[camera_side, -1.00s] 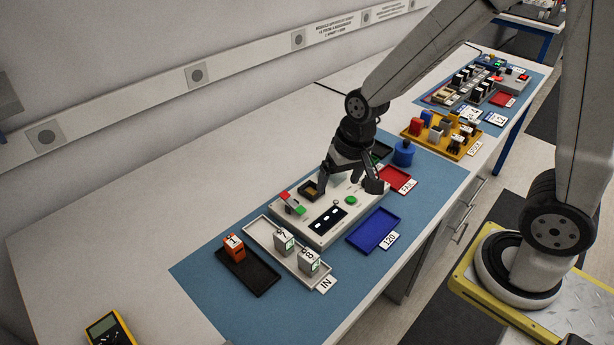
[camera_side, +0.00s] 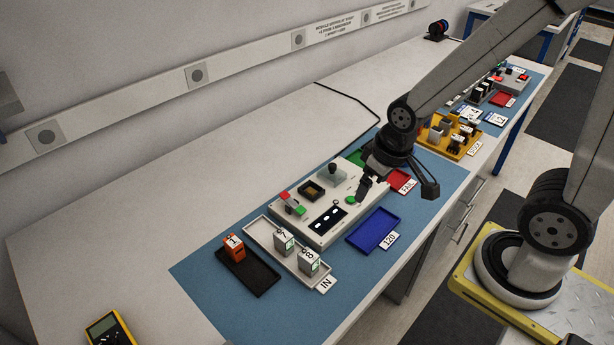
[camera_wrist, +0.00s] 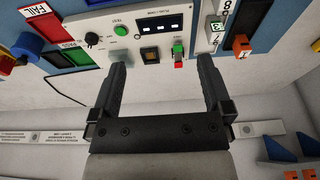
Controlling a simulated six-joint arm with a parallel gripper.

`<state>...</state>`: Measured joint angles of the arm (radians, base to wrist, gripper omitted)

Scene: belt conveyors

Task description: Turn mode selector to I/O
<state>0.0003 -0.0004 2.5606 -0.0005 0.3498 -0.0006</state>
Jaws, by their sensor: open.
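The beige control panel (camera_side: 303,225) lies on the blue mat. A green button (camera_side: 350,199), a dark square socket (camera_side: 312,190) and a red-green part (camera_side: 291,203) are also on the panel. My gripper (camera_side: 397,193) is open and empty, above the panel's far right end. In the wrist view its fingers (camera_wrist: 162,64) are apart, with the knob left of the left finger.
The blue tray (camera_side: 372,232) lies right of the panel; the red FAIL tray (camera_side: 401,181) is under my arm. In front are the white IN tray (camera_side: 257,231) with grey modules and the black tray (camera_side: 262,281) with an orange module.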

